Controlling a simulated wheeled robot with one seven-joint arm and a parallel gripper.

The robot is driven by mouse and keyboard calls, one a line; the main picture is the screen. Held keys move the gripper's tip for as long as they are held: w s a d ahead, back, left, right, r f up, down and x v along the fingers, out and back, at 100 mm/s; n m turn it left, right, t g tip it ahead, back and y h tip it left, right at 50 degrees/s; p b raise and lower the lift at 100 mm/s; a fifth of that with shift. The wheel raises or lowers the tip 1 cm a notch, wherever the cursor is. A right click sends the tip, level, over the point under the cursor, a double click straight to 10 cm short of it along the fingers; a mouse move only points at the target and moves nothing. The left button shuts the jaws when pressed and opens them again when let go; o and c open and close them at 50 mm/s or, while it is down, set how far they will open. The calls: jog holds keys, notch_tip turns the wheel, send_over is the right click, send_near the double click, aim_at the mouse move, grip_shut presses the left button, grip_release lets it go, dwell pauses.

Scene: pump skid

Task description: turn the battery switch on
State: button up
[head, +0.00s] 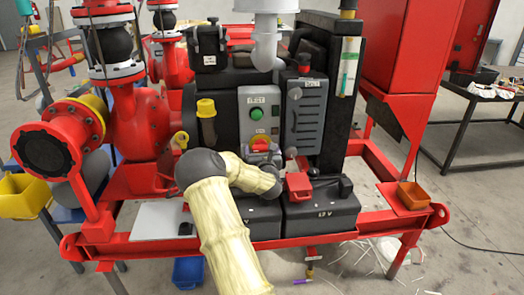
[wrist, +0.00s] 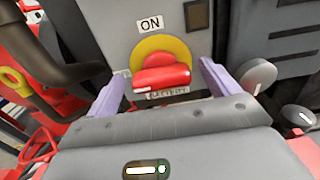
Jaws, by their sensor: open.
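The battery switch (wrist: 162,76) is a red knob on a yellow round plate, set in a grey panel. Its grip bar lies nearly level in the wrist view. An "ON" label (wrist: 150,24) is above left of it, and a plate partly hidden below the knob seems to read "BATTERY". My gripper (wrist: 161,84) is open, with one pale finger on each side of the knob. Gaps show between the fingers and the knob. In the head view the switch (head: 259,142) shows below a green button, partly covered by my gripper (head: 262,156).
The green button (head: 257,114) is above the switch on the same grey box. A grey ribbed cover (head: 308,118) with a round knob stands close to the right. Black 12 V batteries (head: 322,212) and a red clamp (head: 298,185) sit below. A dark hose (wrist: 62,62) runs at left.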

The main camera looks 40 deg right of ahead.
jog(key=c, duration=1)
jog(key=shift+f+m+b, duration=0.1)
jog(key=shift+m+b, duration=0.35)
jog(key=shift+m, duration=0.05)
jog(key=m+b, duration=0.2)
jog(key=m, duration=0.1)
jog(key=shift+s+m+b, duration=0.1)
jog(key=shift+m+b, duration=0.2)
jog(key=shift+m, duration=0.1)
jog(key=m+b, duration=0.2)
jog(key=m, duration=0.2)
jog(key=shift+d+f+m, duration=0.1)
jog(key=shift+d+m, duration=0.05)
jog(key=shift+m, duration=0.15)
jog(key=m+b, duration=0.2)
jog(key=m, duration=0.2)
jog(key=shift+s+b, duration=0.1)
jog(key=shift+b, duration=0.3)
jog(key=m+b, duration=0.1)
jog(key=m, duration=0.3)
jog(key=shift+f+m+b, duration=0.15)
jog(key=shift+m+b, duration=0.15)
jog(key=shift+b, duration=0.05)
